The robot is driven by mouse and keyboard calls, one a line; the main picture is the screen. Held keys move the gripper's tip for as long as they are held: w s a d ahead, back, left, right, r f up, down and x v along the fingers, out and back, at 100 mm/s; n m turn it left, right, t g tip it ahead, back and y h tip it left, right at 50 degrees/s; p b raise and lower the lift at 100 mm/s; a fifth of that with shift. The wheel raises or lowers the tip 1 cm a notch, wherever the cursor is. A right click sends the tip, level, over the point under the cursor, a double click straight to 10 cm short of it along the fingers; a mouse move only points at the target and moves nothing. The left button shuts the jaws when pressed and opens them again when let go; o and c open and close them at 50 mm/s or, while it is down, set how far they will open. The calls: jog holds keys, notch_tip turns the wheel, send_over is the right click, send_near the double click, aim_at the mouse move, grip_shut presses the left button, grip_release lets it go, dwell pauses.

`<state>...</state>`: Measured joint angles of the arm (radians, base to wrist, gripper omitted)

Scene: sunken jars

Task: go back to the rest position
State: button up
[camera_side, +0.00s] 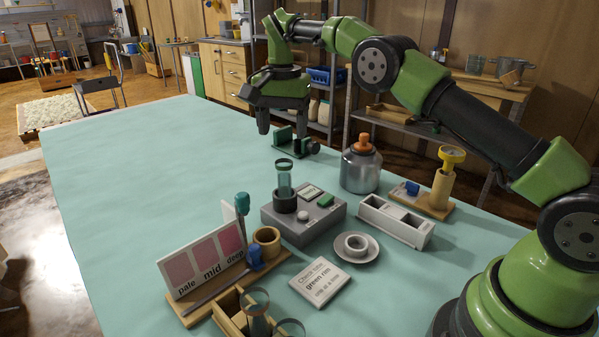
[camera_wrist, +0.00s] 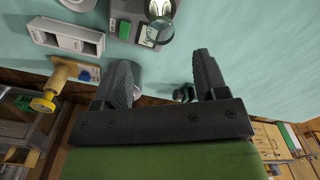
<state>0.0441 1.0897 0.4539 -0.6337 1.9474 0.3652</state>
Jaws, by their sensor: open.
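My gripper (camera_side: 283,130) hangs over the far part of the pale green table, its fingers apart with nothing between them. In the wrist view its two dark fingers (camera_wrist: 163,75) are spread wide. A small green stand with a black knob (camera_side: 290,144) is on the table just below and beyond the fingers; it also shows between them in the wrist view (camera_wrist: 183,93). A clear jar (camera_side: 284,180) stands upright in the socket of a grey instrument (camera_side: 325,217), apart from the gripper.
A silver canister with an orange stopper (camera_side: 361,168), a white slotted rack (camera_side: 396,221) and a yellow-topped wooden post (camera_side: 441,186) stand right. A saucer (camera_side: 370,254), a printed card (camera_side: 320,281), a pale-mid-deep board (camera_side: 204,260) and a wooden jar box (camera_side: 231,318) are nearer. The table's left is clear.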

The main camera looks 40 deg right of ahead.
jog(key=s+a+r+n+t, duration=0.3)
jog(key=s+r+n, duration=0.2)
jog(key=s+r, duration=0.8)
jog(key=s+f+n+t+y, duration=0.1)
jog(key=s+t, duration=0.1)
jog(key=s, duration=0.6)
jog(key=s+a+f+n+t+y, duration=0.1)
jog(key=s+f+n+t, duration=0.1)
jog(key=s, duration=0.6)
jog(key=shift+s+a, duration=0.3)
jog(key=shift+s, duration=0.1)
jog(key=shift+c, duration=0.4)
